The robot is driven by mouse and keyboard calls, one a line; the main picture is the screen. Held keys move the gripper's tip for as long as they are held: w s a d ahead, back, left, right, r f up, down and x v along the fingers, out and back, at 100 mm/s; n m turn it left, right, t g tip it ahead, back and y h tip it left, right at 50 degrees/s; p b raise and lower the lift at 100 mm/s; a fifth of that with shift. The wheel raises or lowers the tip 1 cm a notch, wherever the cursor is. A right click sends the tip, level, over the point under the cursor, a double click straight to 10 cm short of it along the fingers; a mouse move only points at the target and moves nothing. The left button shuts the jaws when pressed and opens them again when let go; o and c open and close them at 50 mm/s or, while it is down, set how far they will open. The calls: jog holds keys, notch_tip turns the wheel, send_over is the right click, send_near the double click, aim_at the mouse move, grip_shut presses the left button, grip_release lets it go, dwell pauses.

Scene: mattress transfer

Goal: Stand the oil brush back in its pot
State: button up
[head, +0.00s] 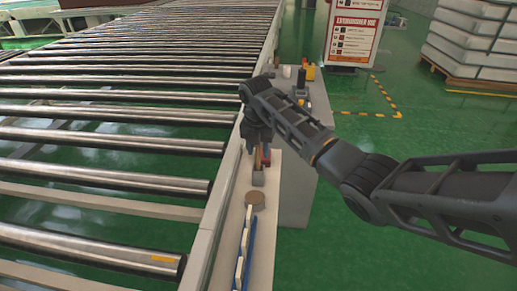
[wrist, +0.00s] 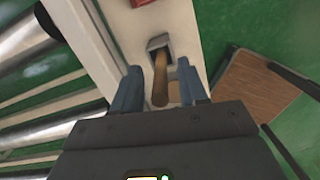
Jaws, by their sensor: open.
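A brown wooden handle, seemingly the oil brush's (wrist: 160,82), rises from a small grey square piece (wrist: 158,43) in the wrist view. I cannot tell whether this piece is the pot or part of the brush. In the head view the brown handle (head: 258,160) and grey piece (head: 258,178) show on the narrow ledge, below my gripper (head: 260,147). My gripper (wrist: 161,92) is open, with one finger on each side of the handle in the wrist view. Gaps show on both sides. The bristles are hidden.
The pale ledge (head: 262,235) runs beside the roller conveyor (head: 110,174). A round brown thing (head: 255,198) and a long blue-and-white item (head: 243,252) lie nearer on it. A red item (head: 267,157) is close to the handle. Yellow and dark items (head: 309,72) stand farther back.

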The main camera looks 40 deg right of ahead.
jog(key=shift+r, duration=0.1)
notch_tip(320, 180, up, 12)
jog(key=a, duration=0.1)
jog(key=shift+s+a, duration=0.15)
jog(key=shift+s, duration=0.15)
jog(key=shift+s, duration=0.1)
